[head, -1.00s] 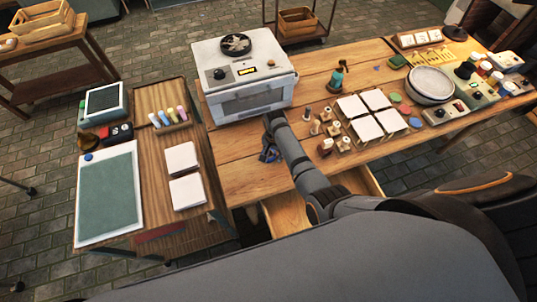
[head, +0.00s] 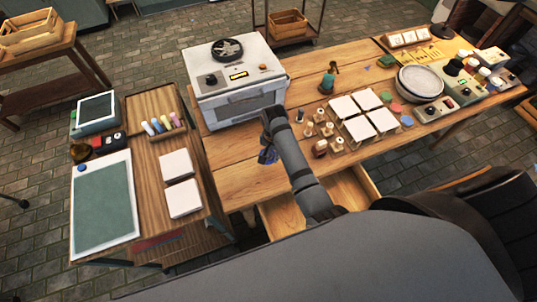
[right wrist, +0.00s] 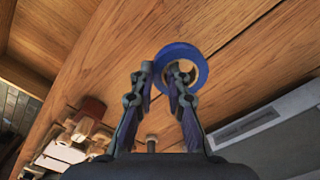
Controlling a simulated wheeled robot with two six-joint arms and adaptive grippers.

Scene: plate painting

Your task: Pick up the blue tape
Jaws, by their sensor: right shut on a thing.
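The blue tape (right wrist: 199,65) is a ring-shaped roll with a tan inner core, seen at the top middle of the right wrist view. My right gripper (right wrist: 160,75) is shut on its rim, with the right finger over the ring's opening and the left finger outside it. In the head view, my right gripper (head: 268,156) is above the wooden table, in front of the white oven, and my forearm hides part of it. A small blue patch shows there. I cannot tell whether the tape touches the table. My left gripper is not in view.
The white oven (head: 238,85) stands just behind the gripper. Small spools (head: 320,148) and white square tiles (head: 361,127) lie to the right. An open drawer (head: 284,216) juts out at the front. Bare tabletop (head: 232,180) lies left of the gripper.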

